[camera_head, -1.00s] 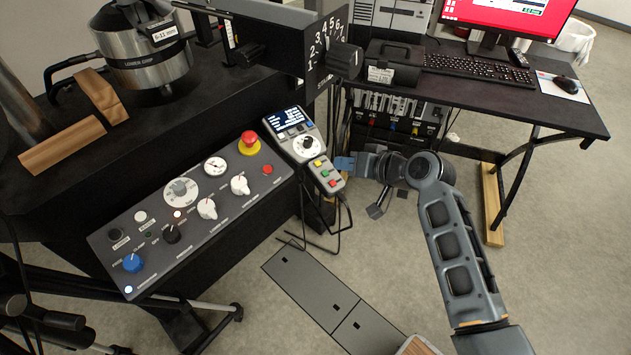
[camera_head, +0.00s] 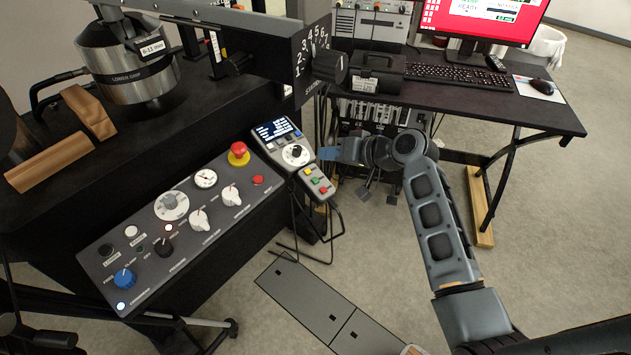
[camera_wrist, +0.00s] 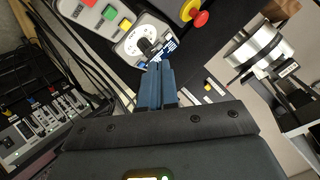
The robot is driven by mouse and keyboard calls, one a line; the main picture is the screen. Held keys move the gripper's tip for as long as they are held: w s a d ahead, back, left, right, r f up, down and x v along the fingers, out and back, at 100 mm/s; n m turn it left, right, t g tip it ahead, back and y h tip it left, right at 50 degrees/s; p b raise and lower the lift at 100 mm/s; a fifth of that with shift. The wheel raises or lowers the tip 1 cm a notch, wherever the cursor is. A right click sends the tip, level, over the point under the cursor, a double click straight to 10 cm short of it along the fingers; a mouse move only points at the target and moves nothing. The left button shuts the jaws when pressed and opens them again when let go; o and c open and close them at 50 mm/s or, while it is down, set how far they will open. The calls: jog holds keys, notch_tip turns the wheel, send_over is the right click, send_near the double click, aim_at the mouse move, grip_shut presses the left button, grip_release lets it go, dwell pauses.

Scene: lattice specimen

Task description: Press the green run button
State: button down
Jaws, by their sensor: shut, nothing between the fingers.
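The green run button (camera_head: 316,181) sits between a yellow button (camera_head: 310,171) and a red button (camera_head: 323,189) on the grey handheld control unit (camera_head: 282,143). The unit also has a lit display and a black knob. In the wrist view the green button (camera_wrist: 110,13) is at the top, left of the fingertips. My gripper (camera_head: 326,153) is shut and empty, just right of the unit beside its knob in the head view. In the wrist view its blue fingers (camera_wrist: 159,66) point toward the knob and display edge. The gap to the unit's face cannot be told.
A sloped console (camera_head: 185,215) with dials and a red emergency stop (camera_head: 238,150) adjoins the unit on the left. A desk (camera_head: 480,98) with keyboard and monitor stands behind my arm. Cables (camera_wrist: 80,50) run beside the unit.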

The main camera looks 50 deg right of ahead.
aim_at(315, 181)
jog(key=shift+w+f+b, duration=0.35)
jog(key=shift+f+b, duration=0.65)
jog(key=shift+f, duration=0.25)
jog(key=shift+w+f+b, duration=0.35)
jog(key=shift+f+b, duration=0.65)
jog(key=shift+f, duration=0.3)
jog(key=shift+w+f+b, duration=0.35)
jog(key=shift+f+b, duration=0.65)
jog(key=shift+f, duration=0.25)
jog(key=shift+f, duration=0.1)
jog(key=shift+w+f+b, duration=0.1)
jog(key=shift+f+b, duration=0.2)
jog(key=shift+f, duration=0.35)
jog(key=shift+r, duration=0.1)
jog(key=shift+r+p, duration=0.45)
jog(key=shift+r, duration=0.25)
